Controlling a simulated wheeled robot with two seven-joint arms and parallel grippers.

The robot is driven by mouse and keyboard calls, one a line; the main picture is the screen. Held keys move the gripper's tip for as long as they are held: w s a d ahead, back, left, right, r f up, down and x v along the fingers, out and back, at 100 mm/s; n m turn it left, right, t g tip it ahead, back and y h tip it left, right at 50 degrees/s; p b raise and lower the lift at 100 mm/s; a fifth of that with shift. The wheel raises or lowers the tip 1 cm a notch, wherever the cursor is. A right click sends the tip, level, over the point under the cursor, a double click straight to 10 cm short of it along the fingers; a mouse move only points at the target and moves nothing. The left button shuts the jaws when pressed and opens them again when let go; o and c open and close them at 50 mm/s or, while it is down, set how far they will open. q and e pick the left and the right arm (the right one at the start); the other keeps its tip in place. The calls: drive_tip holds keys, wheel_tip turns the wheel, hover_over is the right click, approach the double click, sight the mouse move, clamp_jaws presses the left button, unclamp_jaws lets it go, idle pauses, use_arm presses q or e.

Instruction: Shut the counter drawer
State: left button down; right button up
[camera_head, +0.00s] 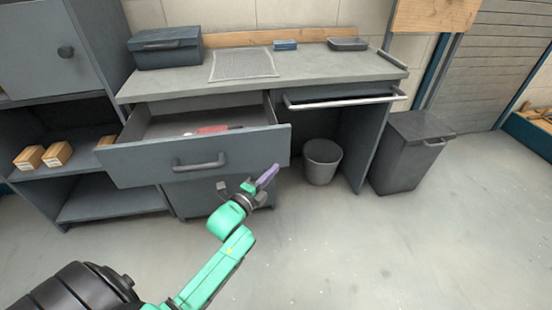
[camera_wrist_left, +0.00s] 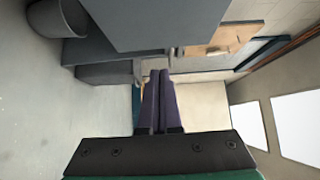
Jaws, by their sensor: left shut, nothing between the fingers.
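The counter drawer (camera_head: 140,165) is pulled well out of the grey counter (camera_head: 300,75), with a dark bar handle (camera_head: 199,163) on its front. A red-handled tool (camera_head: 212,129) lies inside it. My left gripper (camera_head: 268,176) is in front of the drawer's right end, low near its lower edge. Its purple fingers are closed together and empty; whether they touch the drawer front I cannot tell. My right gripper is not in view.
A shallow part with a pale rail (camera_head: 345,102) juts out under the counter's right side. A round bin (camera_head: 322,162) stands below, and a lidded bin (camera_head: 405,155) to the right. A toolbox (camera_head: 165,48) sits on the counter. Open floor lies in front.

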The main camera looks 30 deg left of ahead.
sight(282, 151)
use_arm(q)
drive_tip(key=w, duration=0.1)
drive_tip(key=w+a, duration=0.1)
drive_tip(key=w, duration=0.3)
drive_tip(key=shift+w+a, duration=0.25)
drive_tip(key=shift+a, duration=0.1)
drive_tip(key=shift+w+a, duration=0.2)
drive_tip(key=shift+w, duration=0.05)
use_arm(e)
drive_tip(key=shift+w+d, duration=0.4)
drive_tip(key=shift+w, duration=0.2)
